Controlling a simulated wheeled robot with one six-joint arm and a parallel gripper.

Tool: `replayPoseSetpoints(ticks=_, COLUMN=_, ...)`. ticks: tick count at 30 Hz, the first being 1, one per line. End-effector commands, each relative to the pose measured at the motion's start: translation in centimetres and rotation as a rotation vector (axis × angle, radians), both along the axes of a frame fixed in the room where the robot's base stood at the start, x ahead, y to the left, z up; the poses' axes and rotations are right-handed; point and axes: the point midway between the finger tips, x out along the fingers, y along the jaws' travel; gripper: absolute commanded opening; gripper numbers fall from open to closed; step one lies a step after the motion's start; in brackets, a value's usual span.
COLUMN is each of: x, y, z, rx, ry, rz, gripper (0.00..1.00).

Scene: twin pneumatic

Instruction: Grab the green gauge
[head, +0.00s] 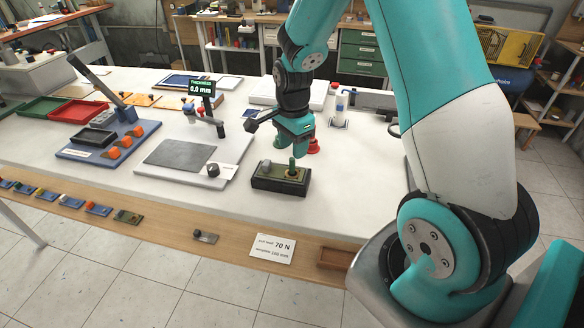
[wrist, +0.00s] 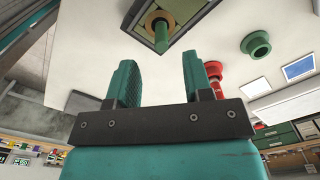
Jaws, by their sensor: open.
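A slim green pin (head: 292,166) stands upright in a brass-coloured ring on a dark block (head: 268,185). It also shows in the wrist view (wrist: 161,38), beyond the fingertips. A green flanged piece (wrist: 256,45) stands apart on the table, right of the block in the wrist view; I cannot tell which of these two green things is the gauge. A red flanged piece (head: 314,146) stands behind my gripper, and it shows partly behind a finger in the wrist view (wrist: 213,72). My gripper (head: 296,140) is open and empty above and just behind the block, with the fingers (wrist: 158,78) apart.
A grey cylinder sits on the block's left end. A white bottle (head: 339,104) stands behind. A load card (head: 272,248) lies at the front edge. White table to the block's right is clear.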

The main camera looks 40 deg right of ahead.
Motion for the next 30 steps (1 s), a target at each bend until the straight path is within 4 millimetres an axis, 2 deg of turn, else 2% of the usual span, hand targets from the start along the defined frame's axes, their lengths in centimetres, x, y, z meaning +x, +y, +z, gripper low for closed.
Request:
replayPoseSetpoints(ticks=3, x=0.0, y=0.0, z=-1.4, rx=0.001, ry=0.002, rz=0.001, gripper=0.46)
replayPoseSetpoints(ticks=10, x=0.0, y=0.1, z=-2.9, rx=0.001, ry=0.004, rz=0.002, gripper=0.46)
replayPoseSetpoints(ticks=18, x=0.2, y=0.2, z=-6.5, rx=0.001, ry=0.002, rz=0.002, gripper=0.46)
replayPoseSetpoints(ticks=27, x=0.2, y=0.2, z=-7.2, rx=0.000, ry=-0.001, rz=0.002, gripper=0.46)
replayPoseSetpoints(ticks=28, x=0.2, y=0.2, z=-7.2, rx=0.000, ry=-0.001, rz=0.002, gripper=0.42)
replayPoseSetpoints(ticks=30, x=0.2, y=0.2, z=-7.2, rx=0.000, ry=-0.001, rz=0.002, gripper=0.26)
